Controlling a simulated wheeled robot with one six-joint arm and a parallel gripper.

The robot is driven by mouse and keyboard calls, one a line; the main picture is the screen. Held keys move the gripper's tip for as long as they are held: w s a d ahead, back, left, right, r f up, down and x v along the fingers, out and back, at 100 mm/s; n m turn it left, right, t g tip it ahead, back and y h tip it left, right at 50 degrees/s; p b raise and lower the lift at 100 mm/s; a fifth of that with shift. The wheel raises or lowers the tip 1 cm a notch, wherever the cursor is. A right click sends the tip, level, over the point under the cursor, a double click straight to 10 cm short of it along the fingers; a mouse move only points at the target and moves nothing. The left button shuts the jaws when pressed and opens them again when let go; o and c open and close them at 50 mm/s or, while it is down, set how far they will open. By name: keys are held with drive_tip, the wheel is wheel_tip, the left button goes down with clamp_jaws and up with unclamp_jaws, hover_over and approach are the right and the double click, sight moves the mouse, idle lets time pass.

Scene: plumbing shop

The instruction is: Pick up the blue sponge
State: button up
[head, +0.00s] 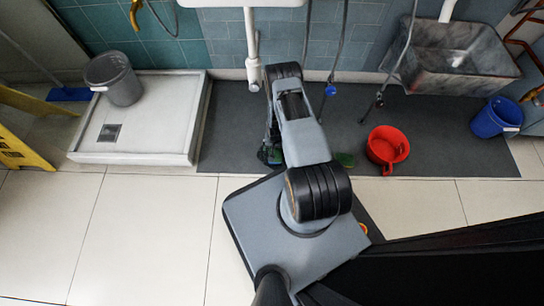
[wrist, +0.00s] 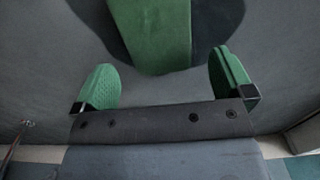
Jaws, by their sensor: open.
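I cannot make out a blue sponge in either view. In the wrist view, a long green object (wrist: 152,32) with a dark patch around it runs in from the top edge. Its lower end lies between the lines of my gripper's two green fingers. My gripper (wrist: 163,76) is open, with the fingers wide apart and nothing seen between their pads. In the head view my gripper (head: 270,155) is low over the dark mat, partly hidden by my arm. A small green thing (head: 345,159) lies on the mat right of my arm; I cannot tell if it is the same object.
A red pot (head: 387,148) and a blue bucket (head: 495,118) stand to the right, near a metal sink (head: 455,55). A white shower tray (head: 140,125) with a grey bucket (head: 114,78) is at left. Hoses hang over the dark mat (head: 235,135).

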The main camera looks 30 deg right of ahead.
sight(275, 150)
wheel_tip(275, 150, down, 4)
drive_tip(key=shift+a+f+b, duration=0.1)
drive_tip(key=shift+f+b, duration=0.05)
drive_tip(key=shift+b, duration=1)
drive_tip(key=c, duration=1.1)
drive_tip(key=shift+o, duration=0.2)
